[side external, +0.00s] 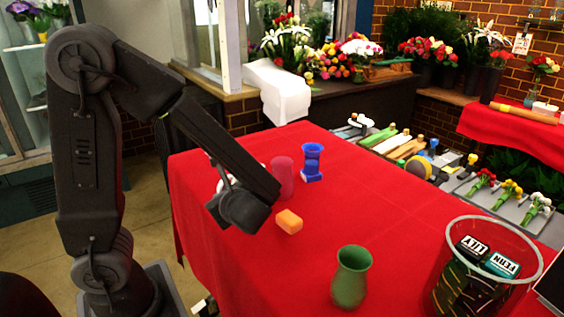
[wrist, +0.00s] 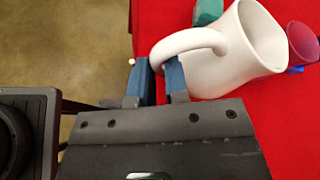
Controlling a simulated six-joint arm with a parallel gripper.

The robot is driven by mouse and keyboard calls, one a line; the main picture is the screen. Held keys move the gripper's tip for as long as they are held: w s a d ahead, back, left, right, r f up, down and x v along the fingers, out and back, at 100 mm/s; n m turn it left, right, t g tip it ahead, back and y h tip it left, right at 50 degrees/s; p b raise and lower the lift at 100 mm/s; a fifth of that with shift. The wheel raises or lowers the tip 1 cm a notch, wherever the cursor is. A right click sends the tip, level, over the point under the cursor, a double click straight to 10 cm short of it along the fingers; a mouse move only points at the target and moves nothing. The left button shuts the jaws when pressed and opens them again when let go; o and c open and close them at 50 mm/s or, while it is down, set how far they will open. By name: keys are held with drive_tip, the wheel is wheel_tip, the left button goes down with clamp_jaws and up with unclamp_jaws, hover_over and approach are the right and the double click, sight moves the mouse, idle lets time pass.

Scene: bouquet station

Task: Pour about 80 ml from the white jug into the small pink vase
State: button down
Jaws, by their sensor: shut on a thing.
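The white jug (wrist: 255,45) fills the upper right of the wrist view, with its loop handle towards me. My gripper (wrist: 160,78) is shut on the handle, one blue finger on each side of it. In the side view my gripper (side external: 240,207) hides most of the jug, and only a white edge (side external: 222,183) shows behind the arm. I cannot tell whether the jug touches the table. The small pink vase (side external: 282,176) stands upright just right of the jug and apart from my gripper. It also shows at the right edge of the wrist view (wrist: 304,41).
A blue vase (side external: 312,163) stands right behind the pink one. An orange block (side external: 289,221) lies in front of the pink vase. A green vase (side external: 350,278) and a clear bin (side external: 440,290) with labelled boxes stand nearer. The red table (side external: 390,215) is clear at centre right.

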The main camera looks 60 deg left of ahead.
drive_tip(key=w+r+m+g, duration=0.1)
drive_tip(key=r, duration=0.1)
drive_tip(key=w+r+m, duration=0.1)
drive_tip(key=r, duration=0.1)
drive_tip(key=w+r+g, duration=0.1)
drive_tip(key=w+r, duration=0.1)
drive_tip(key=shift+w+a+r+m+g+h, duration=0.1)
drive_tip(key=shift+a+r+m+g+h, duration=0.2)
drive_tip(key=shift+a+r+m+h, duration=0.1)
drive_tip(key=shift+w+a+r+m+g+h, duration=0.1)
drive_tip(key=shift+w+r+m+g, duration=0.2)
drive_tip(key=shift+r, duration=0.25)
drive_tip(key=shift+w+r+m+g+h, duration=0.1)
drive_tip(key=shift+w+r+m+g, duration=0.2)
drive_tip(key=shift+r, duration=0.2)
drive_tip(key=shift+w+a+r+m+g+h, duration=0.1)
drive_tip(key=shift+w+r+m+g, duration=0.1)
drive_tip(key=shift+r+m+g, duration=0.25)
drive_tip(key=shift+r, duration=0.2)
drive_tip(key=shift+w+a+r+m+g+p, duration=0.1)
drive_tip(key=shift+w+r+m+g+p, duration=0.1)
drive_tip(key=shift+w+r+m+g, duration=0.4)
drive_tip(key=shift+w+a+r+m+g+p, duration=0.15)
drive_tip(key=shift+w+r+m+g, duration=0.15)
drive_tip(key=shift+w+r, duration=0.35)
idle(0.7)
drive_tip(key=shift+w+a+r+m+g, duration=0.1)
drive_tip(key=shift+w+r+m+g, duration=0.3)
drive_tip(key=shift+w+r, duration=0.25)
idle(0.5)
